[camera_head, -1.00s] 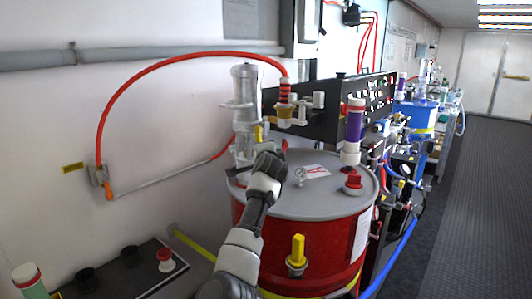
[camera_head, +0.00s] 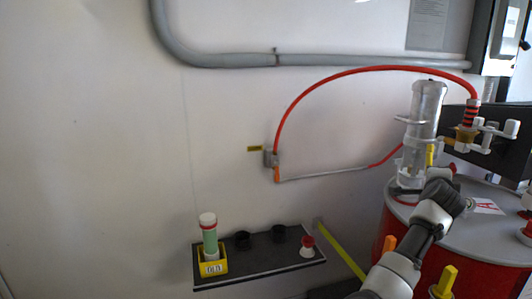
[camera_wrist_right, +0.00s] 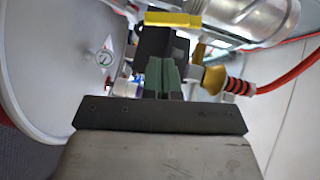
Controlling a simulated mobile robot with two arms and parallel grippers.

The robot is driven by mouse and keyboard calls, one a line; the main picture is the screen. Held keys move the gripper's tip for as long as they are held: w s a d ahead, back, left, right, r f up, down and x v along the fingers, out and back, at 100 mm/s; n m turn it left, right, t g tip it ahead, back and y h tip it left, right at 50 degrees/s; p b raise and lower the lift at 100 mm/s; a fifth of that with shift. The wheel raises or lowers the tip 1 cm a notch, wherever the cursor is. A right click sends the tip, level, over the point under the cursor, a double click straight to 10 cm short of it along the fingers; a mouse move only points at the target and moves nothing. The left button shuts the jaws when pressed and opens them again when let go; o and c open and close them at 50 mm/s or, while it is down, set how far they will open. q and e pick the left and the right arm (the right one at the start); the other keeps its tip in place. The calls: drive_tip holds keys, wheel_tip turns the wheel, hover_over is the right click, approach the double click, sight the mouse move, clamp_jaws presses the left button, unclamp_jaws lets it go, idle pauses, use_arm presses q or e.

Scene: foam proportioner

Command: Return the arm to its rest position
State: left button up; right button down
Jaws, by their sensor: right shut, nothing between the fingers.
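My right arm (camera_head: 418,235) reaches up from the bottom right of the head view, its wrist over the red drum (camera_head: 408,245) and in front of the clear cylinder (camera_head: 424,115). Its fingertips are hidden there. In the right wrist view my right gripper (camera_wrist_right: 163,72) shows green fingers pressed together with nothing between them. A yellow bar (camera_wrist_right: 172,19) lies just beyond the fingertips, and a yellow fitting with a black-and-red striped collar (camera_wrist_right: 238,86) is to their right. I cannot tell whether the fingers touch anything. My left gripper is out of view.
The drum's grey lid (camera_wrist_right: 58,70) fills the left of the wrist view. A red hose (camera_head: 350,70) arches from a wall fitting to the equipment. The left wall area is bare.

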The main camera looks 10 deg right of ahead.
drive_tip(key=s+a+f+n+g+y, duration=0.2)
drive_tip(key=s+a+f+n+y, duration=0.1)
drive_tip(key=s+a+f+n, duration=0.55)
drive_tip(key=s+a+f+n+g+y, duration=0.1)
drive_tip(key=s+a+f+n+y, duration=0.2)
drive_tip(key=s+a+f+n, duration=0.55)
drive_tip(key=s+a+f+n+g+y, duration=0.3)
drive_tip(key=s+a+f+n, duration=0.3)
drive_tip(key=s+a, duration=0.45)
drive_tip(key=s+a+f+n+g+y, duration=0.2)
drive_tip(key=s+a+f+n+g, duration=0.15)
drive_tip(key=s+a+f, duration=0.6)
wheel_tip(320, 180, down, 25)
drive_tip(key=s, duration=0.2)
drive_tip(key=s+d+f+g, duration=0.2)
drive_tip(key=s+f, duration=1.3)
drive_tip(key=s, duration=0.1)
drive_tip(key=shift+d+f, duration=0.2)
drive_tip(key=shift+d, duration=0.2)
